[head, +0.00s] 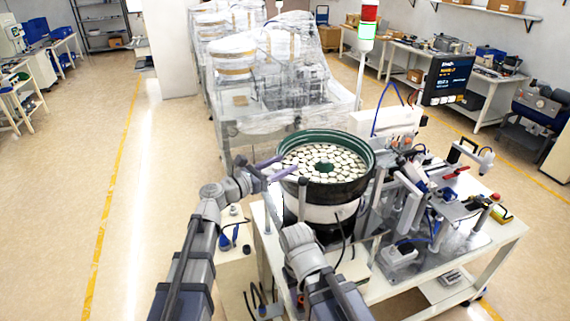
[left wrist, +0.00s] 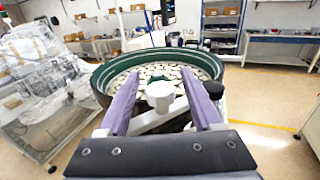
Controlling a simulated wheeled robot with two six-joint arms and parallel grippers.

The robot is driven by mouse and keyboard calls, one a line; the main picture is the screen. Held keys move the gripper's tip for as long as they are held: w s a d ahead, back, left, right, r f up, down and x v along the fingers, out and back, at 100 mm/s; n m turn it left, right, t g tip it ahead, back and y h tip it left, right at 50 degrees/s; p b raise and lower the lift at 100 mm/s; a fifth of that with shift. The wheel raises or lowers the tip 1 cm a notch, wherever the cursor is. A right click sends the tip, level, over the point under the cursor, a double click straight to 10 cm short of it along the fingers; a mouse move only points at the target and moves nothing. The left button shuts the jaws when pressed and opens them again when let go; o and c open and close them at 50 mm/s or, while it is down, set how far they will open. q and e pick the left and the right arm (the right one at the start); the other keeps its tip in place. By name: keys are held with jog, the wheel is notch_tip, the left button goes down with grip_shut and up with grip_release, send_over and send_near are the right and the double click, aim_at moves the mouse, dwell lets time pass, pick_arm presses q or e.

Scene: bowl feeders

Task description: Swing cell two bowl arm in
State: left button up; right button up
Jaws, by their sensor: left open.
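The green-rimmed feeder bowl (head: 373,160), filled with pale flat parts, stands on the white bench of the near cell. My left gripper (head: 276,167) is at the bowl's left rim, with its purple fingers apart. In the left wrist view, the open fingers (left wrist: 158,100) stand on either side of a white round knob (left wrist: 160,94) on a pale bar (left wrist: 160,119), which looks like the bowl arm. I cannot tell whether the fingers touch it. The bowl (left wrist: 105,75) lies just beyond.
A black round knob (left wrist: 213,89) sits close to the right finger. A signal tower (head: 366,35) and a screen (head: 447,80) rise behind the bowl. Wrapped machines (head: 265,75) stand at the back. The floor at the left is clear.

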pick_arm(q)
jog(key=shift+w+d, duration=0.4)
jog(key=shift+d, duration=0.2)
jog(key=shift+c, duration=0.3)
grip_shut()
dwell(0.8)
